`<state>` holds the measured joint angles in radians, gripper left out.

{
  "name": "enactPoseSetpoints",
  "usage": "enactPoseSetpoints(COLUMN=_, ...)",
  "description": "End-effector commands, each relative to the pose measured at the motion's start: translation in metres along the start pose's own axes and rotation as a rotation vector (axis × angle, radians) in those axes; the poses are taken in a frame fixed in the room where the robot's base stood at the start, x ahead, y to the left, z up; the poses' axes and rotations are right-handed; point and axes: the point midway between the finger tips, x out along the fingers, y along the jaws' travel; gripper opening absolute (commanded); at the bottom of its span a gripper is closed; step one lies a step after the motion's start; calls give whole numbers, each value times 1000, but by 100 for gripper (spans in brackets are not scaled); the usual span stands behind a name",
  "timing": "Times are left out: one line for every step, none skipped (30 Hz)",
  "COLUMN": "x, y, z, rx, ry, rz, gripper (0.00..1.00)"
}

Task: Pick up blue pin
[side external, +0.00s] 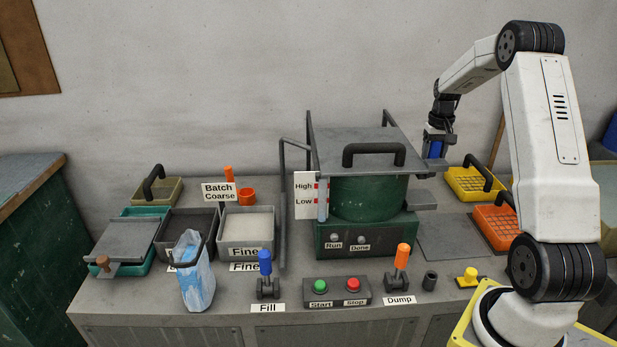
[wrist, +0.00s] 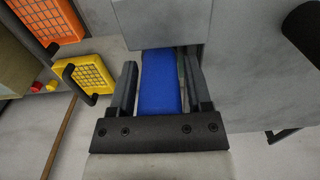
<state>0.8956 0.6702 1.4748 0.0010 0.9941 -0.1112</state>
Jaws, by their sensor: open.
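The blue pin (side external: 436,149) shows as a bright blue block at the right side of the green drum machine, below my gripper (side external: 439,136). In the wrist view the blue pin (wrist: 161,85) lies between the two dark fingers of my gripper (wrist: 160,70). The fingers stand on either side of it, open, with a narrow gap visible at the right. Whether either finger touches it, I cannot tell. The far end of the pin meets a grey block (wrist: 160,22), and its near end is hidden behind the gripper's dark crossbar.
The green drum (side external: 367,198) with its grey top plate (side external: 345,142) stands left of my gripper. A yellow basket (side external: 473,184) and an orange basket (side external: 496,228) sit to the right. A blue-handled Fill lever (side external: 266,265) stands at the front. A bare grey plate (side external: 455,238) lies below.

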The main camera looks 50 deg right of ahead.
Motion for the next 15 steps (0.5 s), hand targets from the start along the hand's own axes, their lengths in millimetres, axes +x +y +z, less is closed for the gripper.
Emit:
enactPoseSetpoints(x=0, y=0, z=0, rx=0, ry=0, rz=0, gripper=64)
enactPoseSetpoints(x=0, y=0, z=0, rx=0, ry=0, rz=0, gripper=64)
enactPoseSetpoints(x=0, y=0, z=0, rx=0, ry=0, rz=0, gripper=64)
enactPoseSetpoints(x=0, y=0, z=0, rx=0, ry=0, rz=0, gripper=60)
enactPoseSetpoints(x=0, y=0, z=0, rx=0, ry=0, rz=0, gripper=51)
enactPoseSetpoints(x=0, y=0, z=0, rx=0, ry=0, rz=0, gripper=38)
enactPoseSetpoints(x=0, y=0, z=0, rx=0, ry=0, rz=0, gripper=29)
enactPoseSetpoints(x=0, y=0, z=0, rx=0, ry=0, rz=0, gripper=19)
enactPoseSetpoints(x=0, y=0, z=0, rx=0, ry=0, rz=0, gripper=6)
enactPoseSetpoints(x=0, y=0, z=0, rx=0, ry=0, rz=0, gripper=0)
enactPoseSetpoints(x=0, y=0, z=0, rx=0, ry=0, rz=0, gripper=0)
enactPoseSetpoints(x=0, y=0, z=0, rx=0, ry=1, rz=0, gripper=0)
enactPoseSetpoints(x=0, y=0, z=0, rx=0, ry=1, rz=0, gripper=0)
enactPoseSetpoints(x=-1, y=0, z=0, rx=0, ry=1, rz=0, gripper=0)
enactPoseSetpoints(x=-1, y=0, z=0, rx=0, ry=1, rz=0, gripper=0)
